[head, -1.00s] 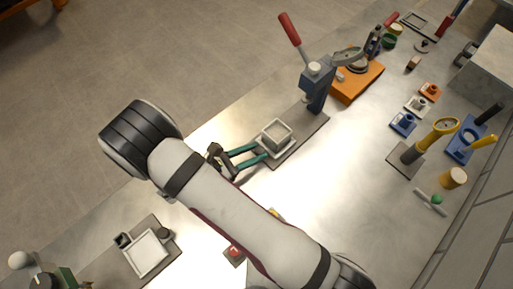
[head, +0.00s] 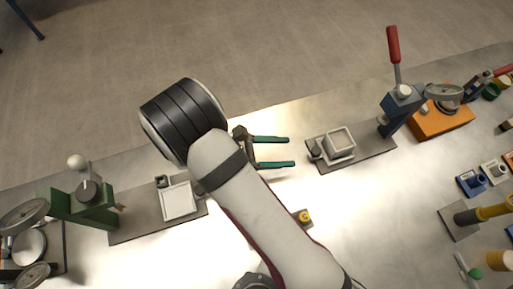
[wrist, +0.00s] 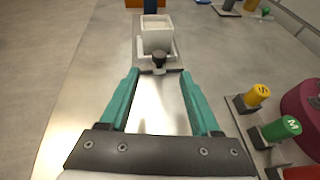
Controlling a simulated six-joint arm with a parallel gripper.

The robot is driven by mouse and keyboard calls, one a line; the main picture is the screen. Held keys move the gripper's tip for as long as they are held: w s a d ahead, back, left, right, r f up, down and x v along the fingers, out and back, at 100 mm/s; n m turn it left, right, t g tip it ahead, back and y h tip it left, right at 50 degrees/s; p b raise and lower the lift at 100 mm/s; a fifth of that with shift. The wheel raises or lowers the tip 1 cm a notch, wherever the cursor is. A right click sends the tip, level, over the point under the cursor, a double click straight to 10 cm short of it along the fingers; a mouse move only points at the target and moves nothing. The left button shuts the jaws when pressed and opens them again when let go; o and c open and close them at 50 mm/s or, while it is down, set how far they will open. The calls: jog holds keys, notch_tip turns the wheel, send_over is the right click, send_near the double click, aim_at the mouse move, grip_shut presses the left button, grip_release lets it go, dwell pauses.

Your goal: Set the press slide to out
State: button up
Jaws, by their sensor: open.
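The blue press (head: 397,103) with a raised red-handled lever (head: 393,45) stands at the right end of a grey base plate (head: 372,150) in the head view. Its slide, a pale square tray (head: 338,145) with a block in it, sits toward the plate's left part, clear of the column. A dark knob (head: 316,153) is on the tray's near side. In the wrist view the tray (wrist: 157,40) and knob (wrist: 159,60) lie straight ahead. My gripper (head: 291,152) is open and empty, its teal fingers (wrist: 160,74) pointing at the knob with a small gap.
A green press (head: 85,205) with a white tray (head: 179,200) stands at the left. An orange-based device (head: 440,120) is right of the blue press. Yellow (wrist: 257,95) and green (wrist: 282,128) buttons lie right of my gripper in the wrist view. The bench between is bare.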

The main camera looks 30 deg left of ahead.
jog(key=v, duration=0.7)
jog(key=shift+a, duration=0.15)
jog(key=shift+s+r, duration=0.15)
jog(key=s+d+r+m+g+y, duration=0.1)
jog(key=d+r+m+g+y, duration=0.1)
jog(key=d+r+m+g, duration=0.5)
jog(key=s+d+r+m+g+y, duration=0.1)
jog(key=d+r+m+g+y, duration=0.25)
jog(key=d+m, duration=0.6)
jog(key=s+d+r+m+t+y, duration=0.2)
jog(key=s+m+y, duration=0.5)
jog(key=m, duration=0.7)
jog(key=shift+d+r, duration=0.25)
jog(key=shift+d, duration=0.5)
